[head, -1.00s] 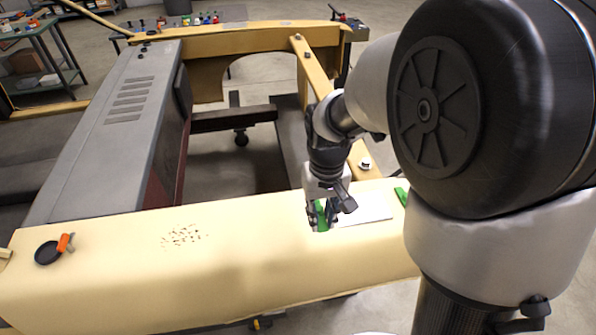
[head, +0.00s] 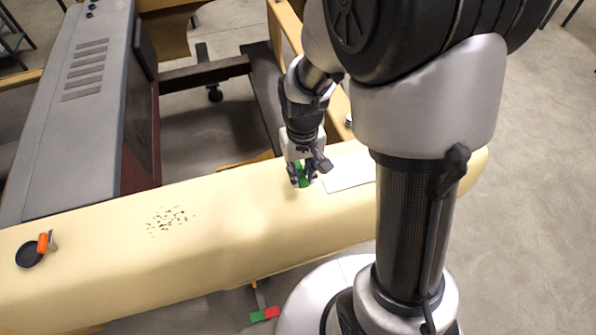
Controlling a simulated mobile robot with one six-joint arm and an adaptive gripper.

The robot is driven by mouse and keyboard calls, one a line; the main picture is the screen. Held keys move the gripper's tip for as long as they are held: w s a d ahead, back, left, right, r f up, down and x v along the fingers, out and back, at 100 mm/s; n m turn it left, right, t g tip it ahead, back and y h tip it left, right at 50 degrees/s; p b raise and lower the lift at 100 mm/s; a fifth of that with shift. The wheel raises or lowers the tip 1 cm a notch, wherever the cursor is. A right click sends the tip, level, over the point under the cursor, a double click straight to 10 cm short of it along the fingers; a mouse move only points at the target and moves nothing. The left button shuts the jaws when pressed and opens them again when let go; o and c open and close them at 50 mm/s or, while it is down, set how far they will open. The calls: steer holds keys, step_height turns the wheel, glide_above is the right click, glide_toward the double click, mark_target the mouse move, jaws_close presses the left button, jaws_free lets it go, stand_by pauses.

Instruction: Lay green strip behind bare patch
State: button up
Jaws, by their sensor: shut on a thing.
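My gripper (head: 302,174) is shut on a green strip (head: 303,181), which shows between the fingers. They are over the cream panel (head: 240,215), just left of the white sheet (head: 347,174). I cannot tell whether the strip touches the panel. The bare patch (head: 168,220), a cluster of dark specks, is on the same panel to the left of my gripper. The panel surface behind the patch is clear.
A black dish (head: 29,254) and an orange-handled tool (head: 43,242) lie at the panel's left end. A grey vented panel (head: 80,100) stands behind on the left. A red and green item (head: 265,314) shows below the front edge.

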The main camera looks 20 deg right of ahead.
mark_target(301, 179)
steer(key=shift+f+b, duration=0.4)
steer(key=shift+f, duration=2.5)
steer(key=shift+f, duration=0.1)
steer(key=shift+o, duration=1.2)
steer(key=shift+f, duration=0.1)
steer(key=o, duration=0.5)
steer(key=shift+c, duration=0.2)
